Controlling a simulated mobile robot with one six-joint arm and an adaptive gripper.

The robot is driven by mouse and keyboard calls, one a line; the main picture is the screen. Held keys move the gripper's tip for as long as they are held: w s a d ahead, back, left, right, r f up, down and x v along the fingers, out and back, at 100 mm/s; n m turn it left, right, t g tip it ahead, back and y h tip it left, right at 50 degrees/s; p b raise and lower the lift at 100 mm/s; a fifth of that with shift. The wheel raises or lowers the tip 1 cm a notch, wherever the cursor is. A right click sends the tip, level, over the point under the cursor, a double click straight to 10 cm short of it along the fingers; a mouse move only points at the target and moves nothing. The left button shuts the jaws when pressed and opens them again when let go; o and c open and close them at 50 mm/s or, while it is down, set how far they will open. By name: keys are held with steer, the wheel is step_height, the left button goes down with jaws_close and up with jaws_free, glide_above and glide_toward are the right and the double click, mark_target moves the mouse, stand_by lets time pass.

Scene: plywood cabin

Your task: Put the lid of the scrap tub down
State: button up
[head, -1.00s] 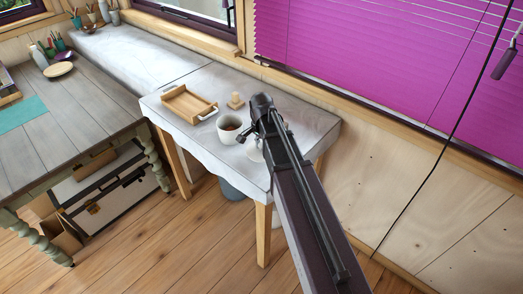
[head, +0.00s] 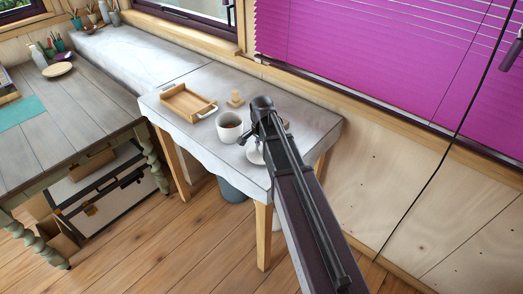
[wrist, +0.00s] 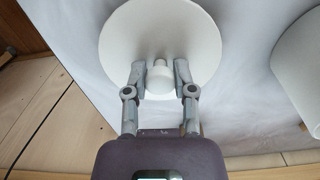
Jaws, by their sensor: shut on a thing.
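The lid (wrist: 125,40) is a round white disc with a small knob (wrist: 160,80) in the middle of the wrist view. My gripper (wrist: 158,72) is shut on the knob, one finger on each side. In the head view a white part of the lid (head: 254,157) shows beside my arm, over the front right of the white table; the rest is hidden. I cannot tell whether it touches the table top. The scrap tub (head: 229,127) is white, uncovered and dark inside, left of my arm. Its side also shows at the right of the wrist view (wrist: 302,65).
The white table (head: 180,137) also holds a wooden tray (head: 187,103) and a small wooden piece (head: 236,98) behind the tub. The wall with magenta blinds (head: 370,65) runs behind the table.

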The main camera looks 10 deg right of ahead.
mark_target(262, 147)
steer(key=shift+f+b, duration=0.35)
steer(key=o, duration=0.9)
steer(key=shift+r, duration=0.1)
step_height(262, 147, up, 12)
steer(key=p, duration=1.2)
steer(key=shift+r+p, duration=0.25)
steer(key=shift+p, duration=0.15)
steer(key=shift+s, duration=0.1)
steer(key=s+n, duration=0.3)
steer(key=s, duration=0.2)
steer(key=s+n, duration=0.4)
steer(key=s, duration=0.1)
steer(key=s+n, duration=0.4)
steer(key=s, duration=0.2)
steer(key=shift+d, duration=0.1)
